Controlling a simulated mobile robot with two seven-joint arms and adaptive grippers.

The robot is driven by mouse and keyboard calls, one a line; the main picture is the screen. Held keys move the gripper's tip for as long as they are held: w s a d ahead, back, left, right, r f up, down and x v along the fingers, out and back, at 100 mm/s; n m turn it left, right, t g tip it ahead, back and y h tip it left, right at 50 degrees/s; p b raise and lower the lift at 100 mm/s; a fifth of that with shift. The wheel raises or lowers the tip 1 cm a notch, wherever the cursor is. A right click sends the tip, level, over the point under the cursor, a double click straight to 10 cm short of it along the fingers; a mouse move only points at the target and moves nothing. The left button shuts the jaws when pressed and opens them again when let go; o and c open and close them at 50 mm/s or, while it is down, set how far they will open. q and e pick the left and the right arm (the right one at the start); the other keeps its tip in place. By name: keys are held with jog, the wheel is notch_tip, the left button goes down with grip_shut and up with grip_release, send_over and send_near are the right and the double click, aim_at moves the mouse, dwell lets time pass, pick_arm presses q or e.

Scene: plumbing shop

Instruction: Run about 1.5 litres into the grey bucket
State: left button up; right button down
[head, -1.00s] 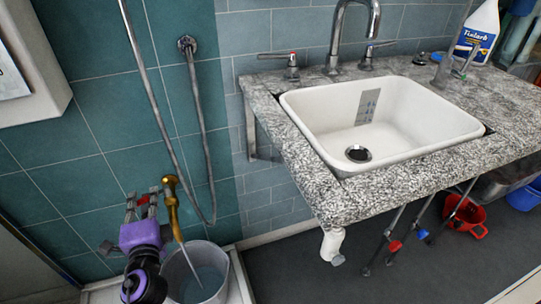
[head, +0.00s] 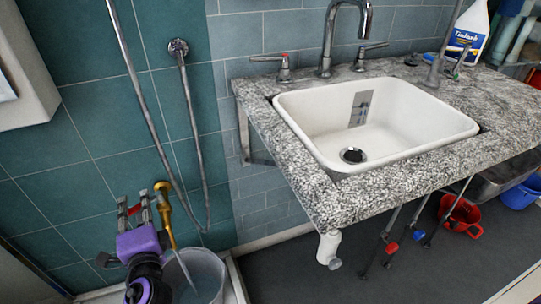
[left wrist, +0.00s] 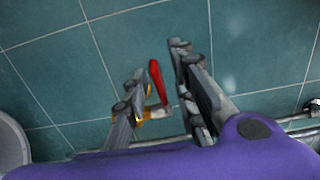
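The grey bucket (head: 213,281) stands low at the left in the head view. Part of its rim is cut by the bottom edge. A brass-coloured spout (head: 162,190) hangs over it, and a thin stream (head: 185,270) runs down into it. Water shows inside; its level is hard to read. My left gripper (head: 135,203) is just left of the spout. In the left wrist view its fingers (left wrist: 158,82) stand apart on either side of a red lever (left wrist: 156,80), with visible gaps. Brass (left wrist: 155,113) shows behind the fingers. My right gripper is out of view.
A metal hose (head: 196,140) loops down the teal tiled wall beside the spout. A granite counter (head: 300,175) with a white sink (head: 400,150) overhangs at the right. A red container (head: 459,215) and a blue one (head: 523,194) are below it. Dark floor there is partly open.

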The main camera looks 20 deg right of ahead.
pick_arm(q)
jog(key=s, duration=1.2)
jog(key=shift+d, duration=0.15)
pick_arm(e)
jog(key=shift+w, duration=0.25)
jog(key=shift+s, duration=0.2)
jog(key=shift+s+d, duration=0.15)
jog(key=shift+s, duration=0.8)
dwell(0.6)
